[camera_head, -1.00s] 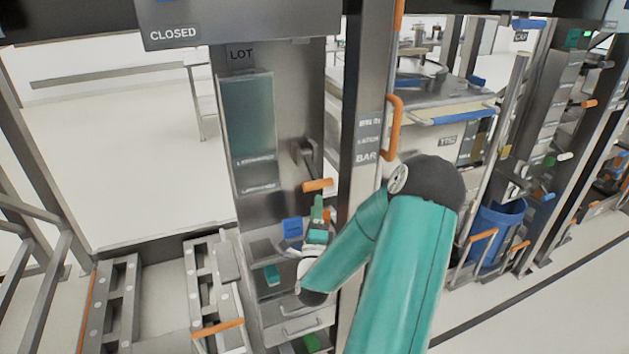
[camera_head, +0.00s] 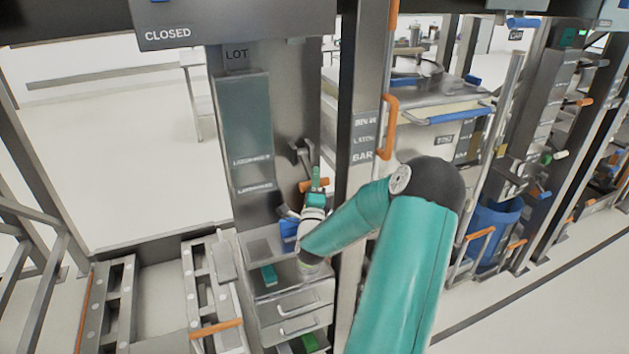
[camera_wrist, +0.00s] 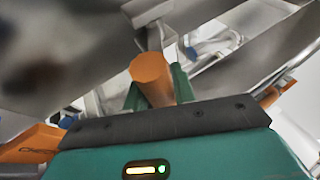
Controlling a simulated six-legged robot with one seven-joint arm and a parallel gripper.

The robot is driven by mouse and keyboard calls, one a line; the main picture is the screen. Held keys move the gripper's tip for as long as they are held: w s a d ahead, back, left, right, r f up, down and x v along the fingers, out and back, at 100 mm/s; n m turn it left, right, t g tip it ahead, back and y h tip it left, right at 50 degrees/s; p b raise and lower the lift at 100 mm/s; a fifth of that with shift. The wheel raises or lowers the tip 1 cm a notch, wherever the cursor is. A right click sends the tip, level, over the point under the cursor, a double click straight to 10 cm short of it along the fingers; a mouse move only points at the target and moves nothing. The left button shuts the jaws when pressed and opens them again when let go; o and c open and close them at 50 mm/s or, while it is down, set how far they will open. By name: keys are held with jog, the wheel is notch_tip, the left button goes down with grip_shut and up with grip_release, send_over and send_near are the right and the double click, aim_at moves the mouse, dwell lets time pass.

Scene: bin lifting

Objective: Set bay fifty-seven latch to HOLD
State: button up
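The orange latch handle (camera_head: 306,186) sits on a grey lever (camera_head: 301,156) on the metal column, below a plate reading LOT. In the head view my gripper (camera_head: 316,180) is up against the handle, partly covering it. In the wrist view the orange handle (camera_wrist: 152,78) lies between the two green fingers of my gripper (camera_wrist: 158,92). The fingers stand apart, one on each side of it; firm contact is not clear. The small lettering on the column's panel is too blurred to read, so I cannot make out HOLD or the bay number.
Below the latch is a drawer unit (camera_head: 292,308) with blue and green pieces. A sign reading CLOSED (camera_head: 170,34) hangs above.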

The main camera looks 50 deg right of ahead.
grip_shut()
jog(key=shift+s+a+r+n+g+y, duration=0.15)
jog(key=shift+r+n+g+y, duration=0.15)
jog(key=shift+r+y, duration=0.35)
jog(key=shift+s+a+r+n+g+y, duration=0.1)
jog(key=shift+r+n+g+y, duration=0.15)
jog(key=shift+r+n+y, duration=0.35)
jog(key=shift+s+a+r+n+g+y, duration=0.15)
jog(key=shift+r+n+g+y, duration=0.1)
jog(key=shift+r+y, duration=0.4)
jog(key=shift+d+r+n+g+y, duration=0.1)
jog(key=shift+r+n+g+y, duration=0.15)
jog(key=shift+r+g+y, duration=0.4)
jog(key=shift+w+d+r+n+g+y, duration=0.1)
jog(key=shift+w+r+n+g+y, duration=0.1)
jog(key=shift+r+g+y, duration=0.3)
jog(key=shift+w+r+n+g+y, duration=0.1)
jog(key=shift+r+n+g+y, duration=0.15)
jog(key=shift+r, duration=0.45)
jog(key=shift+w+d+r, duration=0.15)
jog(key=shift+r, duration=0.35)
jog(key=o, duration=0.6)
grip_release()
jog(key=shift+c, duration=0.2)
